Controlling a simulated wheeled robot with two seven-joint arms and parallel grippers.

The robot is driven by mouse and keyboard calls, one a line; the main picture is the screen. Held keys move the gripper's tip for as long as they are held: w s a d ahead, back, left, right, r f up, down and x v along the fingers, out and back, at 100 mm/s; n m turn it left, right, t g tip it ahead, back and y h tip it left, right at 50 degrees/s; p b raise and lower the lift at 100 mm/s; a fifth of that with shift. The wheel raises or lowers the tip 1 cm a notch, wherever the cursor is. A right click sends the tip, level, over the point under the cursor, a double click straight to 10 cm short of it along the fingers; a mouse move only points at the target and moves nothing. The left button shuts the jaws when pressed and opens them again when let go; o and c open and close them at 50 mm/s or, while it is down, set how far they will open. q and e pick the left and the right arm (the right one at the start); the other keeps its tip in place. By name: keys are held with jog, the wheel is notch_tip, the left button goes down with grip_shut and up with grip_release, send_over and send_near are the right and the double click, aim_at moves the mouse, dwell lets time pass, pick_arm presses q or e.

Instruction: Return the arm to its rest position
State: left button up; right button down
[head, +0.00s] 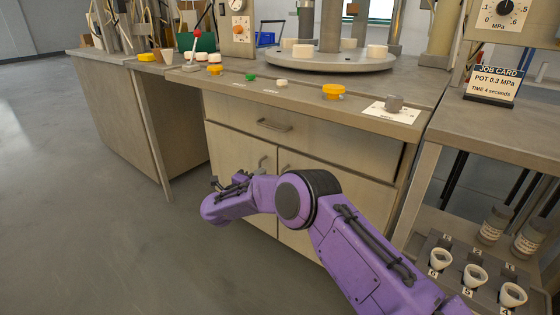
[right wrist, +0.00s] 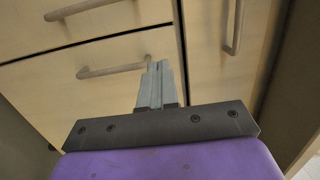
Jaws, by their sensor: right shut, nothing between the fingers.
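My right arm is purple and reaches in from the lower right of the head view, bent at a dark round joint, with its far end low in front of the wooden cabinet (head: 340,152). In the right wrist view my right gripper (right wrist: 157,72) is shut and empty, its two grey fingers together. The fingers point toward the cabinet front, close to a bar handle (right wrist: 112,69) in the picture; I cannot tell the gap. In the head view the fingers are not clear. My left gripper is not in view.
The counter above the cabinet holds a yellow knob (head: 334,91), a grey knob (head: 393,102) on a white plate, and a round turntable (head: 330,60). At right are a job card (head: 494,84) and a rack with several white cups (head: 474,275). Open floor (head: 90,220) lies left.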

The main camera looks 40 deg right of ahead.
jog(key=s+a+f+n+t+y, duration=0.3)
jog(key=a+f+n+t+y, duration=0.2)
jog(key=a+f+n, duration=0.35)
jog(key=s+a+f+n+g+y, duration=0.1)
jog(key=s+f+n+g+y, duration=0.25)
jog(key=s+f+n, duration=0.6)
jog(key=s+f+n+g+y, duration=0.2)
jog(key=s+f+n+y, duration=0.2)
jog(key=s+f, duration=1.1)
jog(key=s+d+r+n+g, duration=0.1)
jog(key=s+r+g, duration=0.1)
jog(key=s, duration=0.9)
jog(key=s+d+r+n+g, duration=0.2)
jog(key=s, duration=0.8)
notch_tip(320, 180, up, 29)
jog(key=p, duration=2.9)
jog(key=shift+w+a+m+p, duration=0.2)
jog(key=shift+a+m+p, duration=0.1)
jog(key=shift+p, duration=0.05)
jog(key=shift+y, duration=0.25)
